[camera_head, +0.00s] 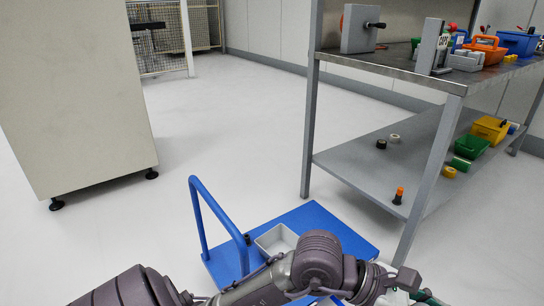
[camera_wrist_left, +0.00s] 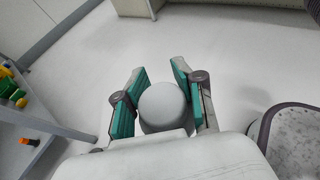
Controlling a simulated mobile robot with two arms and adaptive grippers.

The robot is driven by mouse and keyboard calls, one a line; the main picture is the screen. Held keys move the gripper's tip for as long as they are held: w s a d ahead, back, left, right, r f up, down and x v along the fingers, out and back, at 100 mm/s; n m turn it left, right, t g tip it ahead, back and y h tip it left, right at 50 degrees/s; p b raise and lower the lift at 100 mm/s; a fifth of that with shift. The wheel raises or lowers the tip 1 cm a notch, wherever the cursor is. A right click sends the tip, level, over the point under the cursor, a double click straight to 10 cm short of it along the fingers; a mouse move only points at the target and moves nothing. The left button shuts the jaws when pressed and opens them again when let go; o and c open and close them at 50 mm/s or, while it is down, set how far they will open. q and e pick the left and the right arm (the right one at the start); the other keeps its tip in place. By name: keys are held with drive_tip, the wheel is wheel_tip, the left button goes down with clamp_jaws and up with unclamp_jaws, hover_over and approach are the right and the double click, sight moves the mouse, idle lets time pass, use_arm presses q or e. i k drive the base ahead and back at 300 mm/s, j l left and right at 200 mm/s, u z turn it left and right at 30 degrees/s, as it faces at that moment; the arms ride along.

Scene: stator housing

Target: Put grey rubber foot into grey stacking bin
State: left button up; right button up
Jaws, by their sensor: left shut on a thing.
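The grey rubber foot (camera_wrist_left: 164,106) is a light grey, rounded piece in the left wrist view. My left gripper (camera_wrist_left: 154,88) has its teal-padded fingers on either side of it and is shut on it. In the head view my left gripper (camera_head: 424,296) is at the bottom right edge, partly cut off, right of the cart; the foot is hard to make out there. The grey stacking bin (camera_head: 272,241) sits on the blue cart, left of my gripper and partly behind my left arm. Its visible inside looks empty. My right gripper is not in view.
The blue cart (camera_head: 325,225) has a raised blue handle (camera_head: 205,205) at its left. A steel shelf table (camera_head: 400,68) stands to the right, its leg near the cart, with bins and small parts on both levels. A beige cabinet (camera_head: 75,90) is at left. Open floor lies between.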

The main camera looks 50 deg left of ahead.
sight(278, 253)
drive_tip(key=k+j+z, duration=0.15)
drive_tip(key=j, duration=0.35)
drive_tip(key=k+j+z, duration=0.2)
drive_tip(key=j, duration=0.25)
drive_tip(key=k+j+z, duration=0.15)
drive_tip(key=k+j, duration=0.15)
drive_tip(key=k+j+z, duration=0.2)
drive_tip(key=j, duration=0.3)
drive_tip(key=j+z, duration=0.15)
drive_tip(key=j, duration=0.55)
drive_tip(key=j+z, duration=0.1)
drive_tip(key=j, duration=0.6)
drive_tip(key=k+j+z, duration=0.15)
drive_tip(key=j, duration=0.55)
drive_tip(key=j+z, duration=0.15)
drive_tip(key=j, duration=0.55)
drive_tip(key=k, duration=0.05)
